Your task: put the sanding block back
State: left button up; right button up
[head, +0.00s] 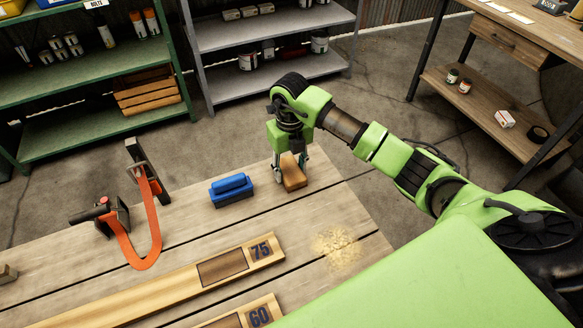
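A brown block (293,175), which looks like the sanding block, is at the far side of the wooden bench (190,225). My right gripper (291,168) points down over it, with one finger at each side of the block. I cannot tell whether the fingers press on it or whether it rests on the bench. A wooden strip marked 75 (190,284) has a dark rectangular recess (223,267) near its number. A second strip marked 60 (245,316) is partly cut off at the bottom edge. My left gripper is not in view.
A blue block-like tool with a raised grip (231,190) sits left of the brown block. An orange strap with black metal parts (150,215) stands farther left. Pale dust (337,247) lies at the right. Shelves (92,120) and a side table (500,100) stand beyond the bench.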

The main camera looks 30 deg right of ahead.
aim_at(291, 168)
jog(key=o, duration=0.3)
jog(key=shift+d+f, duration=0.1)
jog(key=shift+d, duration=0.15)
notch_tip(291, 168, up, 12)
jog(key=shift+r+b, duration=0.25)
jog(key=shift+b, duration=0.2)
dwell(0.3)
